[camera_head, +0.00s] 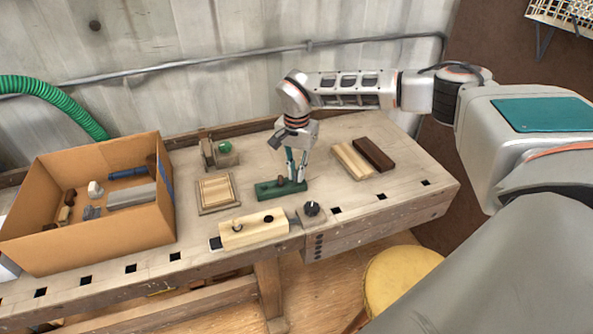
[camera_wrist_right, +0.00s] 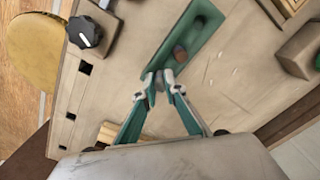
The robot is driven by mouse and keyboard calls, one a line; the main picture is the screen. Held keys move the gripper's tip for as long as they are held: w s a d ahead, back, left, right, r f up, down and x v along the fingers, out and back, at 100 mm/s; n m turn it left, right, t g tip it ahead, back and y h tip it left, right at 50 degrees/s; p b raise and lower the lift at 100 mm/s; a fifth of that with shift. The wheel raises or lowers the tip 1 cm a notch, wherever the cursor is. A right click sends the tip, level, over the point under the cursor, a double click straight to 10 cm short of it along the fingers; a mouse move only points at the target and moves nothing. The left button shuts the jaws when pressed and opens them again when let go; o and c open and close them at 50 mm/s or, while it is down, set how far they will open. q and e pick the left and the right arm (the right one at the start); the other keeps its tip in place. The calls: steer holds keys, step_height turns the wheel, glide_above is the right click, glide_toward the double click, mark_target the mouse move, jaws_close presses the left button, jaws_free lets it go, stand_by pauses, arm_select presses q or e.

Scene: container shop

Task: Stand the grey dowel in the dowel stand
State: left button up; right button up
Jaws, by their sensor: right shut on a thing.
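The green dowel stand (camera_head: 268,190) lies on the workbench in the head view. In the right wrist view the dowel stand (camera_wrist_right: 199,38) runs diagonally, with an open hole near its far end and a short brown dowel (camera_wrist_right: 180,53) standing in it near the middle. My right gripper (camera_head: 296,180) points down over the stand's right end. In the right wrist view my right gripper (camera_wrist_right: 160,76) is shut on the grey dowel (camera_wrist_right: 159,86), at the near end of the stand. The fingers hide most of it; I cannot tell whether it is in a hole. My left gripper is not in view.
A cardboard box (camera_head: 130,228) with several pieces stands at the left. A square wooden frame (camera_head: 216,208), a pale block with a peg (camera_head: 252,232) and a black knob (camera_head: 312,209) are near the stand. Wooden strips (camera_head: 351,161) lie right of it. A yellow stool (camera_head: 400,278) stands in front.

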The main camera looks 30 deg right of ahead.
steer(key=o, duration=0.8)
steer(key=shift+r, duration=0.1)
